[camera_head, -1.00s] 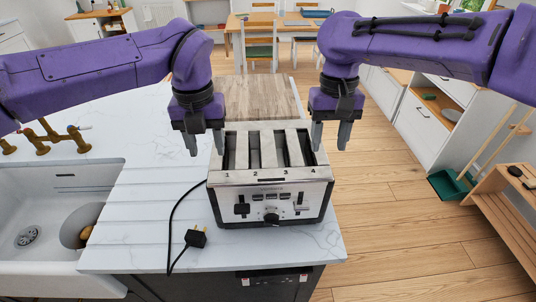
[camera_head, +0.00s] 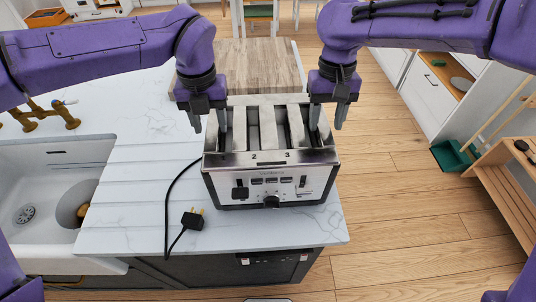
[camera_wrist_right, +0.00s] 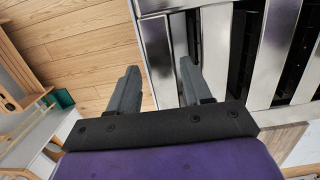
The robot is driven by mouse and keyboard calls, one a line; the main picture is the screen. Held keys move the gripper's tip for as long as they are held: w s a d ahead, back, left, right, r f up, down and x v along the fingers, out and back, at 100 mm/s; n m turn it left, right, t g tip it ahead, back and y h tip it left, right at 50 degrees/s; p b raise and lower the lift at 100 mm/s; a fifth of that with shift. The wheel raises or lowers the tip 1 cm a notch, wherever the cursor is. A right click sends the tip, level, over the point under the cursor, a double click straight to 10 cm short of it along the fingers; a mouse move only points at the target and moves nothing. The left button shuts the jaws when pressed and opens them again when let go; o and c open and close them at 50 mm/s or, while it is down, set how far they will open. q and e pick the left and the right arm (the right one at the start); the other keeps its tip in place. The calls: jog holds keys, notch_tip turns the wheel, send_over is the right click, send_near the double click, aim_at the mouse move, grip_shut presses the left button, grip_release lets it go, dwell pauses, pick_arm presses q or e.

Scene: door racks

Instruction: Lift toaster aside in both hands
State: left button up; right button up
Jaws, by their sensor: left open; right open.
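The toaster (camera_head: 271,186) is a silver and black four-slot box standing on the white marble counter near its front edge. My left gripper (camera_head: 209,122) is open over its left side wall, one finger outside and one over the outer slot. My right gripper (camera_head: 327,118) is open at the right side, one finger outside the wall and one at the outer slot. In the right wrist view the right gripper's fingers (camera_wrist_right: 155,90) stand apart, with the toaster's metal edge (camera_wrist_right: 157,50) between them. Neither gripper visibly closes on the toaster.
A black power cord with a plug (camera_head: 192,220) lies on the counter left of the toaster. A wooden board (camera_head: 245,65) lies behind it. The sink (camera_head: 45,200) and brass tap (camera_head: 40,115) are at the left. Free counter (camera_head: 130,190) lies between sink and toaster.

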aim_at(325, 128)
pick_arm(q)
jog(key=f, duration=0.2)
jog(key=w+f, duration=0.1)
jog(key=f, duration=0.1)
jog(key=shift+f, duration=0.3)
pick_arm(e)
jog(key=f, duration=0.4)
jog(key=shift+w+f, duration=0.2)
jog(key=shift+f, duration=0.05)
pick_arm(q)
jog(key=shift+s+f, duration=0.2)
jog(key=shift+s, duration=0.45)
pick_arm(e)
jog(key=shift+s+f, duration=0.2)
jog(key=shift+s, duration=0.5)
pick_arm(q)
jog(key=shift+w+f, duration=0.15)
jog(key=shift+w, duration=0.2)
pick_arm(e)
jog(key=shift+w+f, duration=0.15)
jog(key=shift+w, duration=0.25)
pick_arm(q)
grip_shut()
pick_arm(e)
grip_shut()
pick_arm(q)
jog(key=shift+w, duration=0.1)
pick_arm(e)
jog(key=shift+w+d, duration=0.1)
